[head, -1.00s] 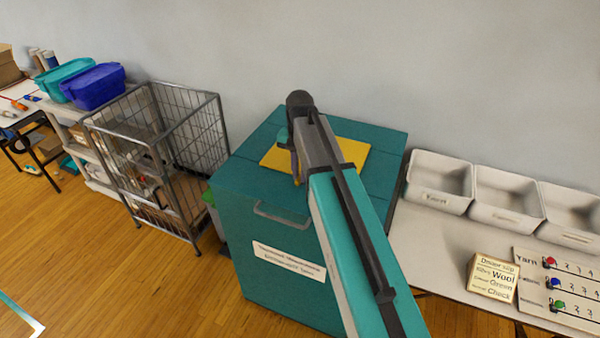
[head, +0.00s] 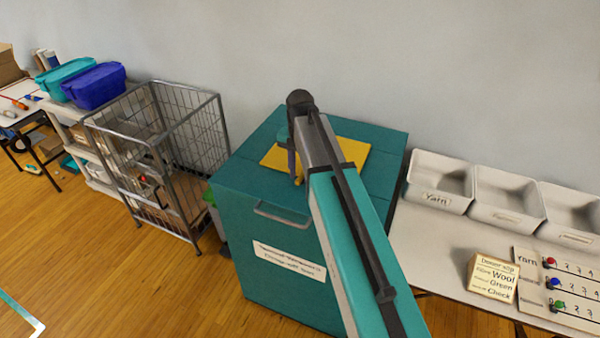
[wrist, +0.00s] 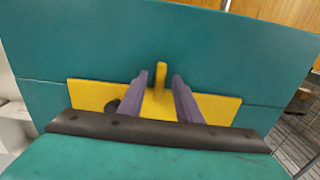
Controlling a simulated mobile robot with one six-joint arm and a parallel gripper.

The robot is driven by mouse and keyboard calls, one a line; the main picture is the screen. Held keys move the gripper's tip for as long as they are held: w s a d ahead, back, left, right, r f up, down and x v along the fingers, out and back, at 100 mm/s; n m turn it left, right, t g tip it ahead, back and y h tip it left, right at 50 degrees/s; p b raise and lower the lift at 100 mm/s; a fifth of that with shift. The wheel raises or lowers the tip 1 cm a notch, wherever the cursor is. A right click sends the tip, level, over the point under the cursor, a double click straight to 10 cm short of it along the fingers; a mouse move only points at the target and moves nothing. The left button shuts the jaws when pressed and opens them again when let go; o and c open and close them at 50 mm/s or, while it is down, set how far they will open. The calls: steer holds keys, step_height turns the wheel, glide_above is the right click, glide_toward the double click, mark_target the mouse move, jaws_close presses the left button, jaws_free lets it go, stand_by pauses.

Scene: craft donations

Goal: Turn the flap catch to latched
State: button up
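The teal donation bin (head: 255,200) stands in the middle of the head view with a yellow flap (head: 356,152) on its top. In the wrist view the yellow flap (wrist: 217,104) lies behind my gripper, and a narrow yellow catch (wrist: 161,70) stands out from it over the teal lid. My gripper (wrist: 160,78) is open, with one finger on each side of the catch and a small gap showing at both sides. In the head view my gripper (head: 296,180) points down at the flap's front edge. My arm hides part of the bin and flap.
A wire cage (head: 160,155) stands left of the bin. On the right, a table (head: 425,240) holds white trays (head: 440,182), a sign (head: 493,278) and a counting board (head: 560,285). A wall (head: 400,70) runs close behind.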

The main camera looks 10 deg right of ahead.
mark_target(300, 177)
step_height(300, 177, up, 14)
steer(key=p, duration=0.8)
steer(key=shift+f+p, duration=0.2)
steer(key=shift+p, duration=0.1)
stand_by(0.5)
